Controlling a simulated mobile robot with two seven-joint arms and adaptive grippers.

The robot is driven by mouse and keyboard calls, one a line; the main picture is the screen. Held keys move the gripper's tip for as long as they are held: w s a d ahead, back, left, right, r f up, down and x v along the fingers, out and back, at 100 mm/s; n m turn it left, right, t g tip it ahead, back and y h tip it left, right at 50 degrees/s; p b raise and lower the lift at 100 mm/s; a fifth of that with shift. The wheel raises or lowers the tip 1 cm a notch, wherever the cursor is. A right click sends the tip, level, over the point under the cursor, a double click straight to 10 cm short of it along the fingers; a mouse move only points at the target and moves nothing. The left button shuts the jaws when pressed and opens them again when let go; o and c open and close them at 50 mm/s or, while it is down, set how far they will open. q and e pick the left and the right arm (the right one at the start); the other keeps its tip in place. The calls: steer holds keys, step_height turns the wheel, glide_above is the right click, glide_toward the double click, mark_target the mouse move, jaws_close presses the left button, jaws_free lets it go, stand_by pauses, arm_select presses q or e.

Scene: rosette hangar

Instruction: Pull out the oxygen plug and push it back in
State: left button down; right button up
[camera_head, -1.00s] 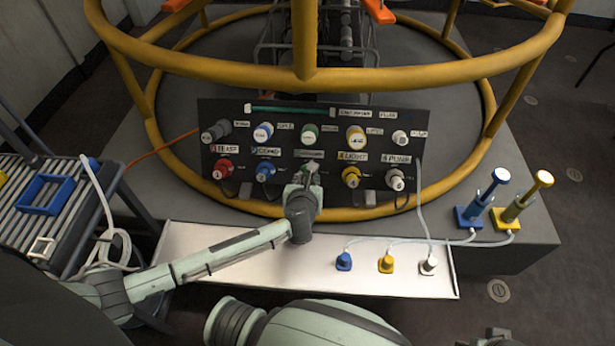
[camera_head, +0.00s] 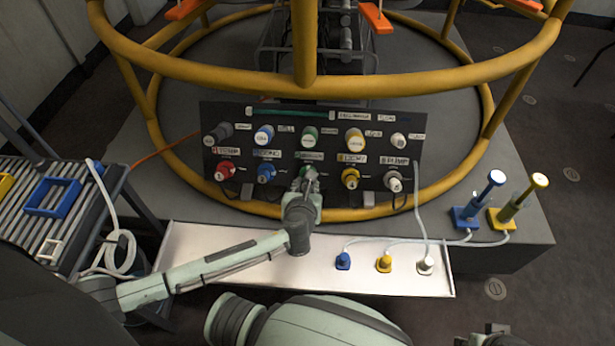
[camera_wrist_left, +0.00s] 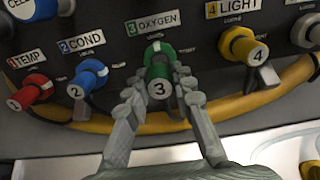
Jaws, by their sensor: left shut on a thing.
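My left gripper (camera_wrist_left: 161,100) is shut on the plug, one finger on each side. In the head view my left gripper (camera_head: 304,184) reaches the lower middle of the black panel (camera_head: 235,190) and mostly hides the plug. A small part at the bottom right edge of the head view may be my right gripper (camera_head: 490,338); its fingers do not show.
The red TEMP plug (camera_wrist_left: 30,93) and blue COND plug (camera_wrist_left: 88,78) are left of the oxygen plug, the yellow LIGHT plug (camera_wrist_left: 243,46) right. A yellow ring rail (camera_head: 440,201) runs around the panel. A pale tray (camera_head: 215,240) with corded plugs lies in front.

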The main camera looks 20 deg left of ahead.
arm_select(q)
steer(key=shift+v, duration=1.3)
steer(key=shift+x, duration=2.4)
steer(key=shift+w+a+f, duration=0.15)
steer(key=shift+w+f, duration=0.1)
steer(key=shift+w, duration=0.2)
stand_by(0.4)
steer(key=c, duration=1.2)
jaws_free()
steer(key=shift+s, duration=0.1)
